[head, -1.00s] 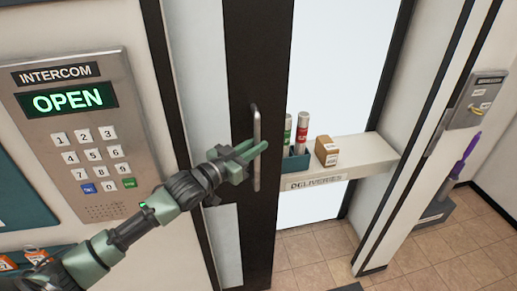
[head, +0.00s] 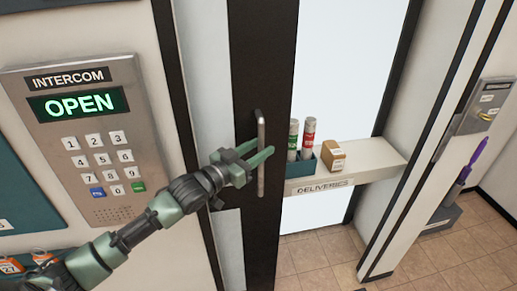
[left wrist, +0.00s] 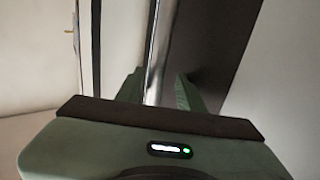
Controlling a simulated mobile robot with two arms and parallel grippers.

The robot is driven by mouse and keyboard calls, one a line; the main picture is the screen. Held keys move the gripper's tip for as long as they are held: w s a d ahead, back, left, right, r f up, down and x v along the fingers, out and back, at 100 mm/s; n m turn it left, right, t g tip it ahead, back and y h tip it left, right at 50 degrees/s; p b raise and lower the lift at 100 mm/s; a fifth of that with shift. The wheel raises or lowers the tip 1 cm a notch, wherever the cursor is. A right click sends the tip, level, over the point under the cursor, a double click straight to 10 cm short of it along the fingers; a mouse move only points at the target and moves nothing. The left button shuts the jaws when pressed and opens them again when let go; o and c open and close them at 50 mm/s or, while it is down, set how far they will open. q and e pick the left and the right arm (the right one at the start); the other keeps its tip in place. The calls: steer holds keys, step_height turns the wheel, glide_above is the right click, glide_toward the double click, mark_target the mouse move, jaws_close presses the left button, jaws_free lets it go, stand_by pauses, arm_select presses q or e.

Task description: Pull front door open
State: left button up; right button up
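The front door (head: 262,60) shows as a dark upright stile with a pale panel to its left. A vertical metal bar handle (head: 261,127) is fixed on the stile. My left gripper (head: 262,149) reaches in from the left at the handle's mid-height. Its green fingers are apart, one on each side of the bar. In the left wrist view the shiny handle (left wrist: 158,50) runs down between the two fingertips (left wrist: 158,92), with a gap to the right-hand finger. I cannot tell whether either finger touches the bar. My right gripper is out of view.
An intercom (head: 85,135) reading OPEN is on the wall at left. Right of the stile, a deliveries shelf (head: 375,160) holds a teal holder with two tubes and a small brown box (head: 333,156). A metal lock plate (head: 480,108) is at right. Tiled floor lies below.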

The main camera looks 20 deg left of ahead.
arm_select(q)
steer(key=shift+f, duration=0.1)
steer(key=b+v, duration=0.2)
steer(key=v, duration=0.5)
steer(key=shift+s+a, duration=0.15)
steer(key=shift+s, duration=0.2)
